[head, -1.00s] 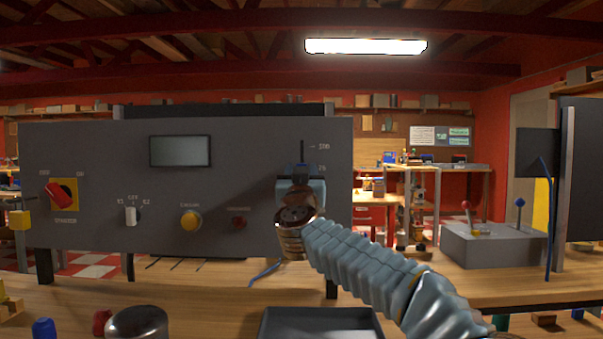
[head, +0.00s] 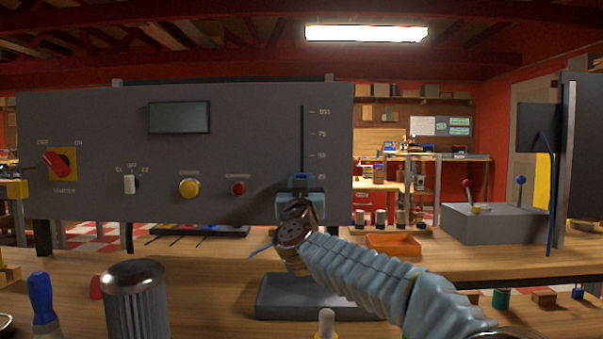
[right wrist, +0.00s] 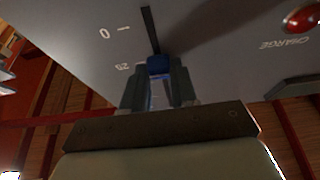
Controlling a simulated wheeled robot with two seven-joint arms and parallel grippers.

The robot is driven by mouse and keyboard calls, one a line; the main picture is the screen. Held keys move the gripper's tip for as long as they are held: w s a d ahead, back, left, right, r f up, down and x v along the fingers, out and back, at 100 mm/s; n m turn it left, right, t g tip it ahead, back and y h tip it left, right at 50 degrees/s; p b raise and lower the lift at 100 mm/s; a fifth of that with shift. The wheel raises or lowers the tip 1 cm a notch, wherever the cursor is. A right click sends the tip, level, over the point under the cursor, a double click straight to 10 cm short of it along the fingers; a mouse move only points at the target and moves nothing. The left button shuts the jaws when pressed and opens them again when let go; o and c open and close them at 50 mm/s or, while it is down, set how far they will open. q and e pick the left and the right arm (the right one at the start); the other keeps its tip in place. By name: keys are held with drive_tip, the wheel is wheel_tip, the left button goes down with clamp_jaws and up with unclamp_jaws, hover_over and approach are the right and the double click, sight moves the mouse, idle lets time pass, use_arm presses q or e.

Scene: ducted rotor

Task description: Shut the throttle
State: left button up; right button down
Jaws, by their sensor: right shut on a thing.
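The throttle is a blue slider knob (head: 302,178) in a vertical slot on the grey panel (head: 250,140). The slot has a scale with 100 at the top, then 75, 50 and 25. The knob stands about level with the 25 mark. My right gripper (head: 301,186) is shut on the knob. In the right wrist view, the blue knob (right wrist: 158,65) sits between the fingers of my right gripper (right wrist: 160,76); that view is turned over, and the slot runs on from the knob past the 0 mark. My left gripper is not in view.
The panel also has a red starter switch (head: 56,161), a white toggle (head: 129,184), a yellow button (head: 189,189) and a red button (head: 238,188). A ribbed metal cylinder (head: 137,305) and a grey tray (head: 275,300) are in front on the bench. An orange tray (head: 393,244) lies behind my forearm.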

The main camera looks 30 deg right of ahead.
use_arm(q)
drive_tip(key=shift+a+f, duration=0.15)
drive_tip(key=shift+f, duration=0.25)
use_arm(e)
drive_tip(key=shift+f, duration=0.65)
drive_tip(key=c, duration=0.9)
unclamp_jaws()
drive_tip(key=shift+r, duration=0.15)
drive_tip(key=r, duration=0.1)
drive_tip(key=r+p, duration=0.1)
drive_tip(key=r, duration=0.2)
drive_tip(key=shift+s+a, duration=0.2)
drive_tip(key=shift+s, duration=0.05)
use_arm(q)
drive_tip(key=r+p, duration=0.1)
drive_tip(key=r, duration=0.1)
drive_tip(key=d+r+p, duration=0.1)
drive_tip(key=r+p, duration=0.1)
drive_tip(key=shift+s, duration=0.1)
use_arm(e)
drive_tip(key=s+a+r, duration=0.2)
drive_tip(key=s+r, duration=0.1)
drive_tip(key=s+a+r, duration=0.2)
drive_tip(key=s, duration=0.2)
drive_tip(key=s+a+r, duration=0.3)
drive_tip(key=s, duration=0.1)
drive_tip(key=shift+s+r, duration=0.25)
drive_tip(key=shift+r, duration=0.1)
drive_tip(key=shift+c, duration=0.3)
